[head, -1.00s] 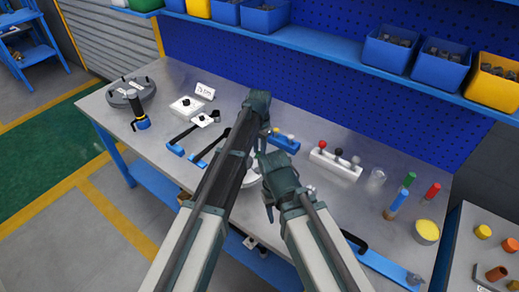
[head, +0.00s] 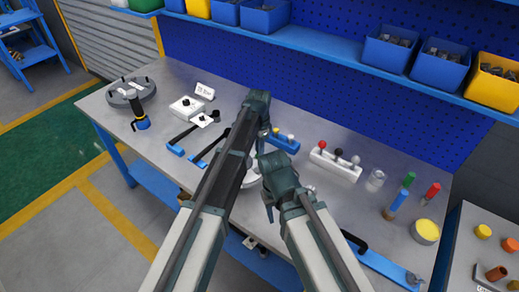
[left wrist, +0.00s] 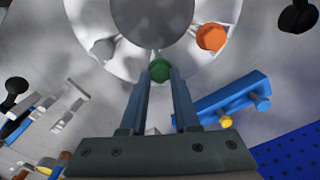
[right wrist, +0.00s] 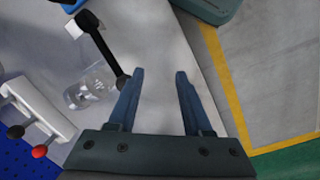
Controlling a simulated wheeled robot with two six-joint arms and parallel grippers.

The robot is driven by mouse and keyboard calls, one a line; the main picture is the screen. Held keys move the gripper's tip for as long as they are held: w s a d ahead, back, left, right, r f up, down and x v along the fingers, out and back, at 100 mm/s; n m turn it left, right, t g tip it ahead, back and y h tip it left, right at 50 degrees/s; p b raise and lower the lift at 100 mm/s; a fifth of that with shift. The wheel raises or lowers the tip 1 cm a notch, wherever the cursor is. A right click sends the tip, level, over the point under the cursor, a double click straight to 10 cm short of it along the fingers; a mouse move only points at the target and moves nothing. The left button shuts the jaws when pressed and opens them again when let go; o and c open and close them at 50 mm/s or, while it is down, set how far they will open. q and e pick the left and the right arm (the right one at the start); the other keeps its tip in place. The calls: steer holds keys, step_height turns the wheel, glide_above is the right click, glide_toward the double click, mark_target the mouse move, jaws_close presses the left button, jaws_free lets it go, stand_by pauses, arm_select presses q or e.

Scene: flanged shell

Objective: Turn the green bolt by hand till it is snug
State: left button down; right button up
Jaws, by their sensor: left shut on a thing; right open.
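The green bolt (left wrist: 159,71) sits at the rim of the grey flanged shell (left wrist: 152,20) in the left wrist view. My left gripper (left wrist: 158,78) is shut on the green bolt, one finger on either side. An orange bolt (left wrist: 211,37) and a pale metal bolt (left wrist: 103,48) sit on the flange to either side. In the head view my arms cover most of the shell, with a pale part (head: 250,178) showing between them. My right gripper (right wrist: 160,82) is open and empty, above the bench by its front edge.
A clear glass (right wrist: 92,88) and a black-handled tool (right wrist: 103,45) lie near my right gripper in its view. A white rack with coloured knobs (head: 335,166), a blue block (head: 284,143) and a yellow-topped tin (head: 425,232) stand on the bench. Blue bins (head: 390,50) line the shelf behind.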

arm_select(q)
steer(key=shift+w, duration=0.1)
steer(key=c, duration=0.6)
jaws_free()
steer(key=shift+c, duration=0.2)
steer(key=shift+r, duration=0.15)
step_height(320, 180, up, 14)
steer(key=p, duration=1.3)
steer(key=shift+f+p, duration=0.25)
steer(key=shift+p, duration=0.15)
